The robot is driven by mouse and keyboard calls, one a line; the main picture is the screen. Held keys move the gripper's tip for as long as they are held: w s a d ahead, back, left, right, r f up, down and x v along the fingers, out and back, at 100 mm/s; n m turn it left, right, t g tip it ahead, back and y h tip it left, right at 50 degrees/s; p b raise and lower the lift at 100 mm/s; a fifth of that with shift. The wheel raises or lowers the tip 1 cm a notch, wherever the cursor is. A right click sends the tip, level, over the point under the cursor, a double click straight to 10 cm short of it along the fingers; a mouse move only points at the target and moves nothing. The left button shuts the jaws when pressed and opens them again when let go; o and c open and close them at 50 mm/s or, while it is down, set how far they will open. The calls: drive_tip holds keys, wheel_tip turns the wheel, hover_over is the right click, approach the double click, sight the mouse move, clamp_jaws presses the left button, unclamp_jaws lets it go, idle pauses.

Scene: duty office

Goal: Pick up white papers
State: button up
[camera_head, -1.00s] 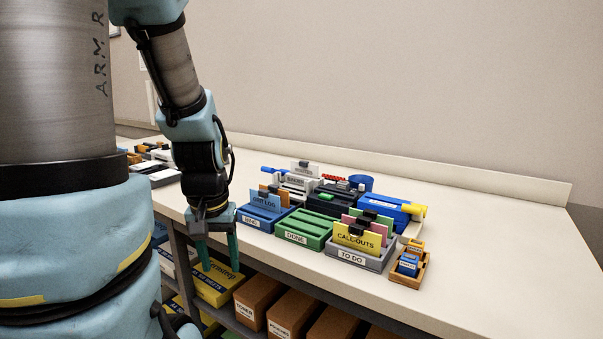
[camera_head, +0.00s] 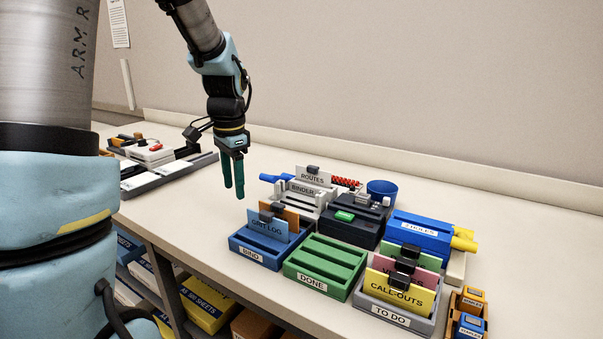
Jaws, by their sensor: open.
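My gripper (camera_head: 234,191) hangs fingers down above the counter, left of the white binder. Its two teal fingers are slightly apart, with nothing between them. A white card marked ROUTES (camera_head: 313,176) stands upright in the white BINDER machine (camera_head: 300,198), with a dark clip on its top edge. The gripper is left of this card and apart from it. White flat pieces, perhaps papers (camera_head: 135,183), lie on a long grey tray at the left; I cannot tell if they are loose sheets.
A blue BIND rack (camera_head: 262,255), a green DONE rack (camera_head: 318,282) and a grey TO DO rack (camera_head: 365,303) line the front. Behind stand a dark machine (camera_head: 345,230), a blue box (camera_head: 420,233) and a blue cup (camera_head: 381,190). The back right counter is clear.

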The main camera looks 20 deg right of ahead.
drive_tip(key=w+d+r+m+p, duration=0.25)
drive_tip(key=d+r+m, duration=0.25)
drive_tip(key=d+m, duration=0.5)
wheel_tip(320, 180, up, 4)
drive_tip(key=m+p, duration=0.1)
drive_tip(key=m, duration=0.3)
hover_over(313, 167)
drive_tip(key=shift+w+d+y, duration=0.15)
drive_tip(key=shift+d+y, duration=0.05)
drive_tip(key=shift+y, duration=0.2)
drive_tip(key=shift+d+f, duration=0.15)
drive_tip(key=shift+d, duration=0.05)
wheel_tip(313, 167, down, 5)
drive_tip(key=shift+w+a+r+p, duration=0.1)
drive_tip(key=shift+w+a+p, duration=0.05)
drive_tip(key=shift+p, duration=0.5)
drive_tip(key=shift+a+f+p, duration=0.2)
drive_tip(key=shift+f+p, duration=1)
drive_tip(key=shift+f, duration=1.55)
drive_tip(key=shift+c, duration=0.3)
clamp_jaws()
